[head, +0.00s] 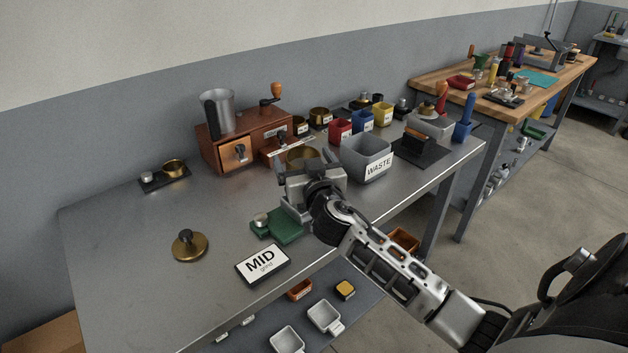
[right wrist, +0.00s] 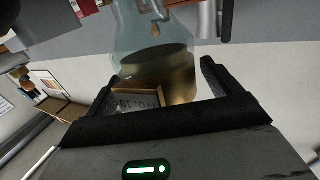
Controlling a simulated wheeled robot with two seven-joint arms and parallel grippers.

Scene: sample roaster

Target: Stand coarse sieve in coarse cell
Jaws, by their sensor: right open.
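My right gripper (head: 303,168) is over the middle of the steel table, and its body hides part of what lies below it. A brass, ring-shaped sieve (head: 301,155) shows just beyond it. In the right wrist view my right gripper (right wrist: 158,85) has its two black fingers wide apart. A brass cylinder (right wrist: 172,80) with a pale plate reading something like "NO. 10" shows between them. I cannot tell whether the fingers touch it. Which cell is the coarse one cannot be read. My left gripper is not in view.
A wooden drawer box (head: 222,152) with a metal cup stands behind left. A grey WASTE bin (head: 366,158) is close right of my gripper.

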